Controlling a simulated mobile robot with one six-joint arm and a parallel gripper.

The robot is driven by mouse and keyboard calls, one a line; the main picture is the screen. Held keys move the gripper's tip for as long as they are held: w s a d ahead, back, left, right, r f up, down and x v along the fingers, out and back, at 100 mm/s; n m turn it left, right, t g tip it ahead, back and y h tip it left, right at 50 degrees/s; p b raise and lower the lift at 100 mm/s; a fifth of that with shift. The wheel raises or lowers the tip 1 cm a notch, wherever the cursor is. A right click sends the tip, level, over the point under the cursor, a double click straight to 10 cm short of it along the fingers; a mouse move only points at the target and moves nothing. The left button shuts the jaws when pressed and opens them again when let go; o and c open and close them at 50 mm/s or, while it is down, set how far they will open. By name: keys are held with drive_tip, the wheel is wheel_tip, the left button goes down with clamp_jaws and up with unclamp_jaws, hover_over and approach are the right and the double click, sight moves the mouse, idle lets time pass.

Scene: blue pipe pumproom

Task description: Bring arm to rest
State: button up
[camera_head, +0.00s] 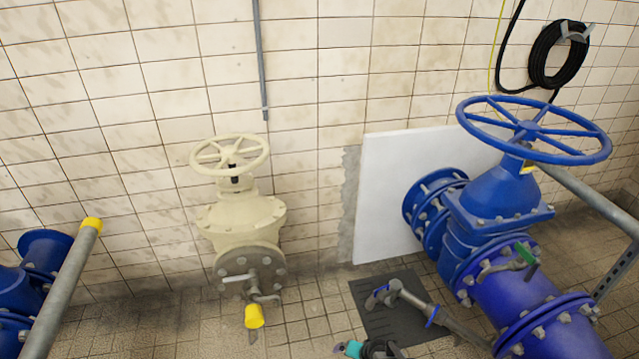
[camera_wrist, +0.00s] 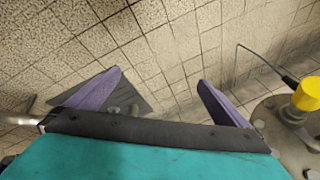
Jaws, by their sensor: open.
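My gripper (camera_wrist: 160,76) shows in the wrist view with its two purple fingers spread wide apart. Nothing is between them except the view of the tiled floor beyond. Its teal body and dark front edge fill the bottom of that view. In the head view, a small teal and black part of my gripper (camera_head: 354,348) shows at the bottom edge, and its fingers cannot be made out there. A yellow cap (camera_wrist: 308,93) on a flanged fitting is to the right of the fingers in the wrist view.
A cream valve (camera_head: 240,218) with a handwheel stands by the tiled wall. A large blue valve (camera_head: 495,195) and pipe fill the right side. A grey railing with a yellow end (camera_head: 92,224) is at left. A dark floor mat (camera_head: 370,320) lies near the middle.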

drive_tip(key=s+d+r+n+g, duration=0.1)
drive_tip(key=s+g, duration=0.2)
drive_tip(key=s, duration=0.5)
drive_tip(key=s+d+r+n+g+h, duration=0.1)
drive_tip(key=s+d+g, duration=0.1)
drive_tip(key=s, duration=0.6)
drive_tip(key=s+d+r+n+g+h, duration=0.1)
drive_tip(key=s+g, duration=0.3)
drive_tip(key=s, duration=0.4)
drive_tip(key=shift+d+r+n+g, duration=0.3)
drive_tip(key=shift+d+r+n, duration=0.1)
drive_tip(key=shift+r, duration=0.1)
